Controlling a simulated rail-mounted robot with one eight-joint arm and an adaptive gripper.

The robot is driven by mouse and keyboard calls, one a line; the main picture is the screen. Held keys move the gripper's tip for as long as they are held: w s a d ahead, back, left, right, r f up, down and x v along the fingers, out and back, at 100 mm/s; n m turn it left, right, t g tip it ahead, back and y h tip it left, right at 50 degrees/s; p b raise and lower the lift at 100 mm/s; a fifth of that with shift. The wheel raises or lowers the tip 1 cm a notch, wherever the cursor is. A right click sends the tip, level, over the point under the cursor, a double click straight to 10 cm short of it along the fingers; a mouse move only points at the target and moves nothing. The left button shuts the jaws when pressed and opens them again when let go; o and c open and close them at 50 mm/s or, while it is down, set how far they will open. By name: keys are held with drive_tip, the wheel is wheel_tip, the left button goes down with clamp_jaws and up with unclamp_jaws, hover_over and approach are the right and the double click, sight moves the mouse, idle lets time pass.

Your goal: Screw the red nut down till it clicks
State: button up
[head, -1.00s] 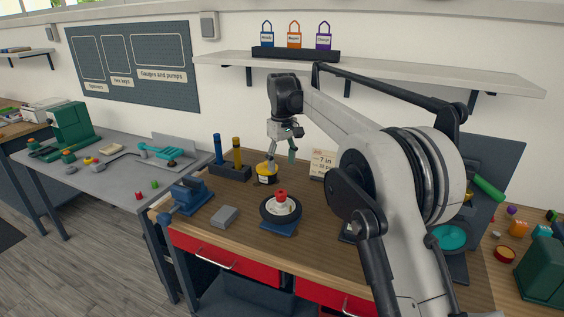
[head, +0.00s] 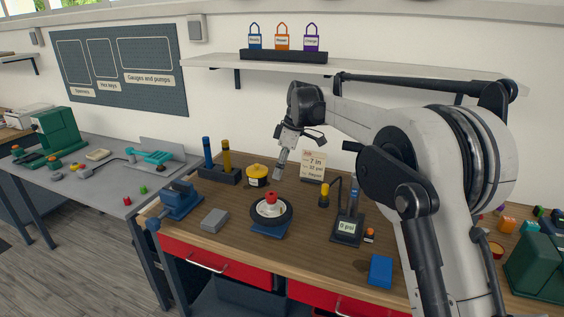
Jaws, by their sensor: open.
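The red nut (head: 271,197) sits on top of the white hub of a small black-tyred wheel (head: 256,212). The wheel lies flat on a blue base (head: 268,231) on the wooden bench. My gripper (head: 279,175) is open and points down, above the bench behind the wheel and up from the red nut. It is apart from the nut and looks empty. A yellow round pot (head: 257,172) stands close to the left of its fingers. How far down the nut sits on its thread cannot be told.
A gauge unit reading 0 psi (head: 346,230) stands right of the wheel, and a card (head: 312,166) stands behind it. A grey block (head: 215,219), a blue vise (head: 181,200) and a blue block (head: 380,270) lie on the bench (head: 315,258).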

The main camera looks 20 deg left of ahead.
sight(272, 194)
drive_tip(key=p+x, duration=0.1)
drive_tip(key=x, duration=1)
drive_tip(key=shift+f, duration=0.2)
drive_tip(key=c, duration=1.2)
drive_tip(key=m+t+b, duration=0.1)
drive_tip(key=m+b, duration=0.1)
drive_tip(key=m, duration=0.2)
drive_tip(key=shift+m, duration=0.4)
drive_tip(key=m+t+b, duration=0.1)
drive_tip(key=m, duration=0.2)
drive_tip(key=m+h, duration=0.1)
drive_tip(key=m, duration=0.1)
drive_tip(key=shift+m+t+b, duration=0.35)
drive_tip(key=shift+m+t, duration=0.05)
drive_tip(key=m+h+b, duration=0.1)
drive_tip(key=m, duration=0.4)
drive_tip(key=shift+m+t, duration=0.4)
drive_tip(key=m+h, duration=0.2)
drive_tip(key=m, duration=0.3)
